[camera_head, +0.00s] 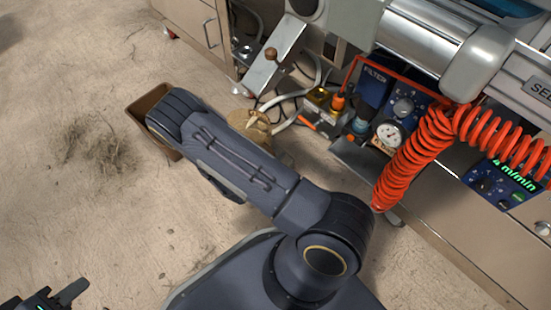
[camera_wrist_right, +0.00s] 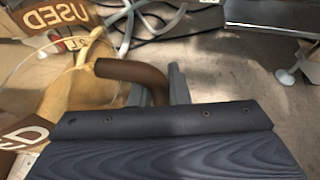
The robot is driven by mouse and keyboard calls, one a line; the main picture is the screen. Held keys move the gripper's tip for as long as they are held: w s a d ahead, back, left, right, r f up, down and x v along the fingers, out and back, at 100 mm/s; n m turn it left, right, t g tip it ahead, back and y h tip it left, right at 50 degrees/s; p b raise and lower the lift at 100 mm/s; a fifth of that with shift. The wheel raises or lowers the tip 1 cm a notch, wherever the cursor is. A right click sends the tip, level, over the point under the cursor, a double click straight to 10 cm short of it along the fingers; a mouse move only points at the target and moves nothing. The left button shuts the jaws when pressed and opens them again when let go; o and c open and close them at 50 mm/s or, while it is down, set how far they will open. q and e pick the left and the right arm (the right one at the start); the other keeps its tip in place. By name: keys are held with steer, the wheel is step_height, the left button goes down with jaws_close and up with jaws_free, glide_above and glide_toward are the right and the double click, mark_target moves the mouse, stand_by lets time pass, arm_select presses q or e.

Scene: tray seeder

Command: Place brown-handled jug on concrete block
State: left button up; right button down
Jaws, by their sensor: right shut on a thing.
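The brown handle of the jug (camera_wrist_right: 135,72) shows in the right wrist view, bent and leading to my right gripper (camera_wrist_right: 167,85). My right gripper is shut on this handle. I cannot make out the concrete block.
A brown box (camera_head: 137,108) stands on the floor by my right arm's end. A tan object (camera_head: 257,124) lies near hoses beside the machine. A "USED" sign (camera_wrist_right: 55,15) shows. The left floor is open.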

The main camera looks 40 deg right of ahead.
steer(key=shift+f, duration=0.1)
steer(key=shift+f, duration=0.1)
steer(key=c, duration=1.4)
jaws_free()
